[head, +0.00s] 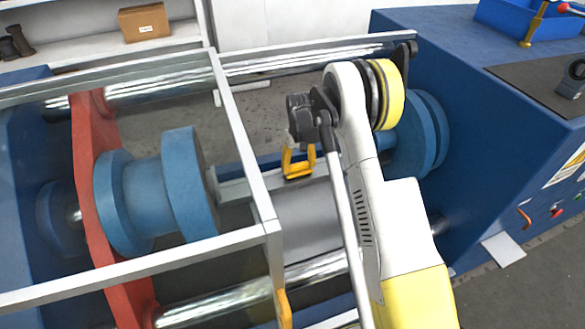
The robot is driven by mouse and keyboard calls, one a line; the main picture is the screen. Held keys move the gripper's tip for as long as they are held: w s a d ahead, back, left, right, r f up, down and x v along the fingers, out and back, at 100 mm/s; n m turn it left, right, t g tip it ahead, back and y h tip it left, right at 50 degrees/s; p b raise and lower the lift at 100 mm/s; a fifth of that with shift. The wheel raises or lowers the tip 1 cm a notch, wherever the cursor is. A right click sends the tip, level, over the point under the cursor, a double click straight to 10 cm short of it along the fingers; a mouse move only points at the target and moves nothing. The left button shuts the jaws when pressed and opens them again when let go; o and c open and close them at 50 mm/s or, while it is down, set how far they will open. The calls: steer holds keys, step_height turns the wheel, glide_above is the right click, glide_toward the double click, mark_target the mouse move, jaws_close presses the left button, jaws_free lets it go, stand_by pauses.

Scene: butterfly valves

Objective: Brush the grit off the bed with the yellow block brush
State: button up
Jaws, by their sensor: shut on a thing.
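My gripper (300,146) hangs over the middle of the machine, pointing down. It is shut on the yellow block brush (298,172), whose yellow body shows below the fingers. The brush is at or just above the grey bed (308,218); I cannot tell whether it touches. The bed lies between the blue flanged valve body on the left and the blue round flange on the right. My arm covers the bed's right part. I cannot make out grit on the bed's visible surface.
A grey guard frame (242,135) with a yellow handle (285,309) stands close left of my gripper. The blue valve body (150,190) sits against a red plate (92,160). Polished bars (215,301) run along the machine. A blue housing (480,150) stands right.

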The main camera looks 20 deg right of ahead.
steer(key=shift+d, duration=3.25)
steer(key=shift+a, duration=0.15)
steer(key=shift+a+b, duration=0.8)
steer(key=shift+a, duration=6.6)
steer(key=shift+d, duration=7.55)
steer(key=shift+a, duration=7.55)
